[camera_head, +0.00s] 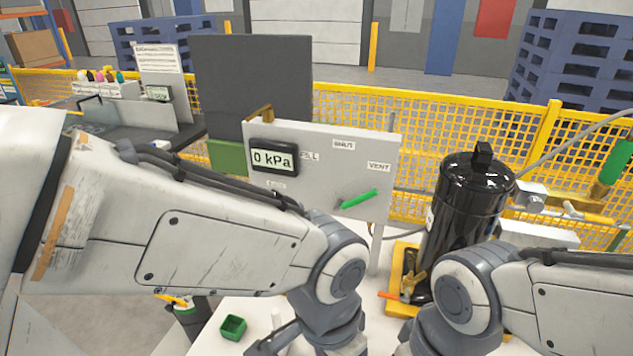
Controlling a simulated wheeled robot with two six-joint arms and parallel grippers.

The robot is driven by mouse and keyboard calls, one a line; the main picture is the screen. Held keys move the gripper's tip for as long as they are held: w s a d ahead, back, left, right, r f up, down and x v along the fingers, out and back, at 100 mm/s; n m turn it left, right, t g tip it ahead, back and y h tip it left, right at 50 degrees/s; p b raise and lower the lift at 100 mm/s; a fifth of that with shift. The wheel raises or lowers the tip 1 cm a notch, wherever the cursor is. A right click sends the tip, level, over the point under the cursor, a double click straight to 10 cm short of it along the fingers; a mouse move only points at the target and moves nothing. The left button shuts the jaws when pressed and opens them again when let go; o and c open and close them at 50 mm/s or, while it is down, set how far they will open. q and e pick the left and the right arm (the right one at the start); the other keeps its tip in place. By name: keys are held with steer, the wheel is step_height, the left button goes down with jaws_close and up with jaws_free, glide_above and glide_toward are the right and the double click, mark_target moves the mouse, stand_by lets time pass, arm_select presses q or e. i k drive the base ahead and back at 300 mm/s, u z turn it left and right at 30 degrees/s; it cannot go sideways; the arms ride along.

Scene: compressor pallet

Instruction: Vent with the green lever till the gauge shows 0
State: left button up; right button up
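The gauge (274,158) on the grey panel (360,155) shows "0 kPa". The green lever (358,199) is on the same panel, to the right of and below the gauge. It points right and slightly up, with its free end below the VENT label (379,166). The SHUT label (343,145) is above the lever and the FILL label is to the left, partly beside the gauge. My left arm crosses the lower left and middle, below the lever. My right arm comes in at the lower right. Both gripper fingertips are outside the picture, and neither arm touches the lever.
A black tank (465,215) stands on a yellow base right of the panel. A small green box (232,327) sits on the white table below. A yellow mesh fence (430,125) runs behind. A green-handled valve (614,162) is at the far right.

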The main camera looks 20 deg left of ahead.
mark_target(339, 207)
steer(key=z, duration=0.45)
steer(key=k, duration=1.15)
steer(key=u, duration=0.55)
steer(key=i, duration=1.4)
steer(key=z, duration=0.2)
